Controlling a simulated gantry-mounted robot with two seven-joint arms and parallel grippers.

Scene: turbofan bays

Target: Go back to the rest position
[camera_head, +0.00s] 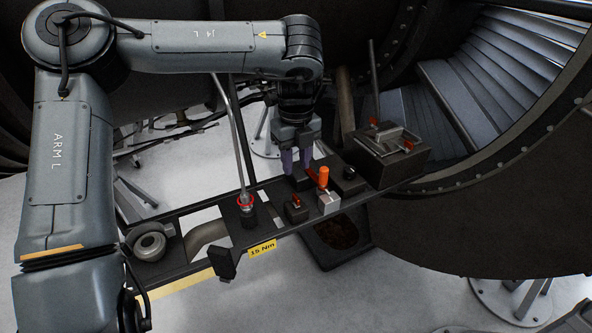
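My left arm comes in from the left and bends down over a dark tool tray (215,262). My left gripper (297,166) points downward at the far side of the tray, with its two purple-grey fingers a little apart. I see nothing clearly held between them. The fingertips are just above or beside a small dark holder on the tray, and I cannot tell if they touch it. My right gripper is not in view.
A red-orange handled tool (323,178) stands close right of the gripper. A long wrench-like rod (237,135) stands upright in the tray. A dark box (392,160) with a tall lever stands at the tray's right end. The curved engine casing (480,225) fills the right.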

